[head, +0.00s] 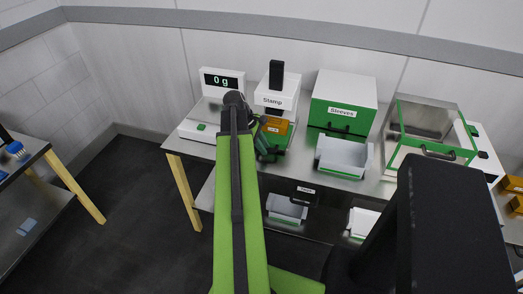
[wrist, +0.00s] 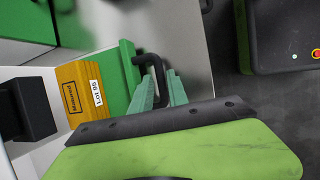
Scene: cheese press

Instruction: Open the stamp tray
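The white stamp machine, labelled "Stamp" (head: 272,100), stands on the table in the head view. An orange-brown block sits low in it (head: 277,126). In the wrist view the block (wrist: 72,92) carries the labels "Matured" and "Lot 95", beside the black stamp head (wrist: 27,107). The green stamp tray (wrist: 128,66) has a black loop handle (wrist: 140,58) on its front. My gripper (wrist: 160,80) is at this handle, its teal fingers close together with the handle's bar between them. In the head view my arm partly hides the tray and gripper. How far out the tray stands is hard to tell.
A scale reading "0 g" (head: 221,82) stands left of the stamp machine. A green and white "Sleeves" box (head: 343,95), a white bin (head: 343,157) and a green-framed clear-lidded case (head: 430,125) stand to the right. Dark floor is free at the left (head: 130,200).

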